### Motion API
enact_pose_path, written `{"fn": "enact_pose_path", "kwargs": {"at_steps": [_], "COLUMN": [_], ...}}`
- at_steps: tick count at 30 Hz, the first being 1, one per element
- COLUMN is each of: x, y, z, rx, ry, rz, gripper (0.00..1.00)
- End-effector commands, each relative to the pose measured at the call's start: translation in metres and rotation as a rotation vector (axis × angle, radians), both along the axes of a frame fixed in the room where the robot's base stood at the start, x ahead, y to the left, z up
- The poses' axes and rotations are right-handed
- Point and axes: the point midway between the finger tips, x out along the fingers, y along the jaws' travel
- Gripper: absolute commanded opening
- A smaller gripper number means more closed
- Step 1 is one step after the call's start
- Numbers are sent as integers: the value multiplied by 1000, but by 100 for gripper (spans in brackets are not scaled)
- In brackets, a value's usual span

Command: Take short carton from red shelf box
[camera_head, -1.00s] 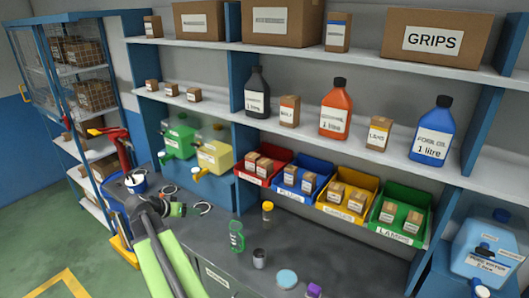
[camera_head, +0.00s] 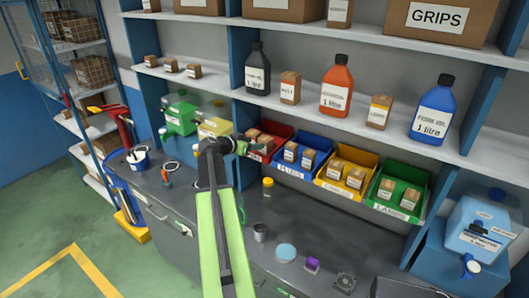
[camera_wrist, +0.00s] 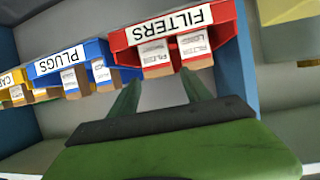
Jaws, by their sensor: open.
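The red shelf box (camera_head: 284,140) holds two small brown cartons, partly hidden by my gripper in the head view. In the wrist view, which looks upside down, the red box (camera_wrist: 122,42) reads FILTERS. Its left carton (camera_wrist: 156,58) and right carton (camera_wrist: 195,50) stand side by side with white labels. I cannot tell clearly which is shorter. My gripper (camera_head: 258,148) is in front of the red box. In the wrist view my gripper's fingers (camera_wrist: 160,82) are apart and empty, pointing toward the cartons.
Blue (camera_head: 309,170), yellow (camera_head: 345,188) and green (camera_head: 405,205) boxes stand to the right. A shelf with bottles (camera_head: 310,108) runs above. Jugs (camera_head: 180,113) stand left of the red box. The bench (camera_head: 330,245) carries a small jar, a cup and other items.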

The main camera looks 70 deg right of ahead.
Motion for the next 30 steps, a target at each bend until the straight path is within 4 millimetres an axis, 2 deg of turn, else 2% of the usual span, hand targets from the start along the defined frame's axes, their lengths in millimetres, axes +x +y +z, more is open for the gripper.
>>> {"fn": "enact_pose_path", "kwargs": {"at_steps": [2, 9, 18, 24, 30], "x": [-2, -5, -21, -22, -22], "y": [-7, -13, -53, -53, -53], "z": [-4, -6, -25, -23, -23], "rx": [1, 1, 0, 1, 1], "ry": [0, 0, 0, 1, 0], "rz": [-1, -1, -1, 0, -1], "gripper": [56, 56, 56, 56, 32]}}
